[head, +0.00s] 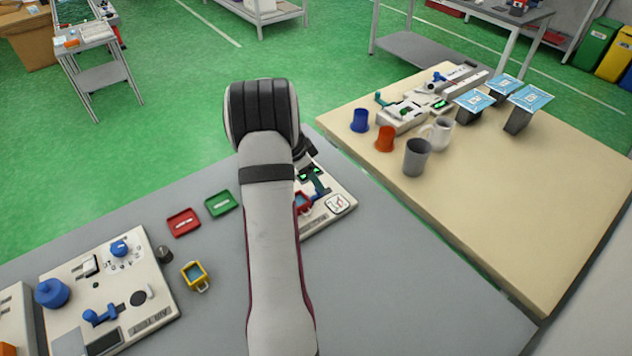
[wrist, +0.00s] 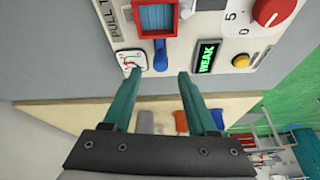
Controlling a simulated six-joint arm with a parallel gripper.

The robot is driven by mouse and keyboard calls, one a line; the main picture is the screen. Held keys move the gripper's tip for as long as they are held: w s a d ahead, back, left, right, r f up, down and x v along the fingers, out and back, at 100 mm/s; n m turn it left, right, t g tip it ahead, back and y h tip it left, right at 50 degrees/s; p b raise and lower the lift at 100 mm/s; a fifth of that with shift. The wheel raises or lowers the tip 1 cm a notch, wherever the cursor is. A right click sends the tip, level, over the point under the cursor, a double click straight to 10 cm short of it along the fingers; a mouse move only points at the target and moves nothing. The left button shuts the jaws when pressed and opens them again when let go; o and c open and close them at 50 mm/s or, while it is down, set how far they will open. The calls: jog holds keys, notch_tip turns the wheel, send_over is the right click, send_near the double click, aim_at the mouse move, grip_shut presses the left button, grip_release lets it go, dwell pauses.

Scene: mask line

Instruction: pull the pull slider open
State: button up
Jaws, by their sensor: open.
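A blue handle (wrist: 160,55) stands out from a pale panel (wrist: 212,25) in the wrist view, below a red-framed container with a blue inside (wrist: 155,18). A partly cut label starting "PULL T" is left of the red frame. My gripper (wrist: 158,73) is open, its two teal fingers apart. The blue handle appears between the fingertips; I cannot tell whether they touch it.
A green "WEAK" display (wrist: 207,57), a yellow button (wrist: 241,61) and a red knob (wrist: 272,11) are on the panel. Red (head: 184,222) and green (head: 221,202) trays, a yellow container (head: 196,275) and another panel (head: 165,290) lie left. The front right of the grey table is clear.

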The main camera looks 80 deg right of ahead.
jog(key=shift+x, duration=1.9)
grip_shut()
